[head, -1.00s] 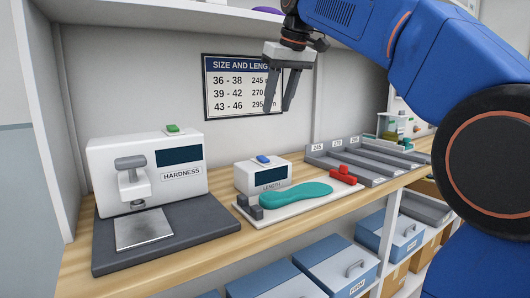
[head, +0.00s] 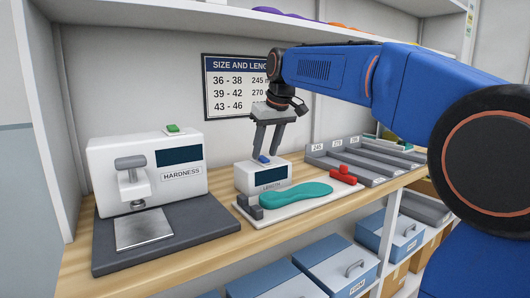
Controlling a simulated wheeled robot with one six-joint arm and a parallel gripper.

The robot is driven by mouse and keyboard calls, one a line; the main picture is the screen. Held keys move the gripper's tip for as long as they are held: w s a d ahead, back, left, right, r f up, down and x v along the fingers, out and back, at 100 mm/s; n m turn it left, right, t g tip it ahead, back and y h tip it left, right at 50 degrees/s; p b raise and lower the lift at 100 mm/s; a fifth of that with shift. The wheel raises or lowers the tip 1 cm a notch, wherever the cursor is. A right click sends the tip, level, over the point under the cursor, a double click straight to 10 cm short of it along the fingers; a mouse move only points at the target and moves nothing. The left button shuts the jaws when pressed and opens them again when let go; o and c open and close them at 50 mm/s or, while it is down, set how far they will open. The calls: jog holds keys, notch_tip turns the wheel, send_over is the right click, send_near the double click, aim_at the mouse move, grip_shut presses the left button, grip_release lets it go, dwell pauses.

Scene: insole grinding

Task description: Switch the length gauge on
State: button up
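The length gauge (head: 262,178) is a small white box with a dark display and the word LENGTH on its front. A blue button (head: 263,160) sits on its top. The gauge's white measuring plate (head: 290,214) lies in front, with a teal insole (head: 295,196) on it, a dark grey stop at the left and a red slider (head: 343,175) at the right. My gripper (head: 268,154) points down right over the gauge top, its fingertips close to the blue button. A gap shows between the fingers. I cannot tell whether a fingertip touches the button.
A white hardness tester (head: 145,165) with a green button stands on the left on a dark base. Grey trays (head: 360,160) labelled by size are at the right. A size chart (head: 232,88) hangs behind. A shelf runs above, and blue boxes sit below.

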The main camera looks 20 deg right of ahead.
jog(key=shift+w+f, duration=0.15)
jog(key=shift+f, duration=0.4)
grip_shut()
jog(key=shift+w+a+g, duration=0.15)
jog(key=shift+w+g, duration=0.15)
jog(key=shift+g, duration=0.2)
jog(key=shift+w+r+g+h, duration=0.15)
jog(key=shift+g+h, duration=0.35)
jog(key=shift+g, duration=0.5)
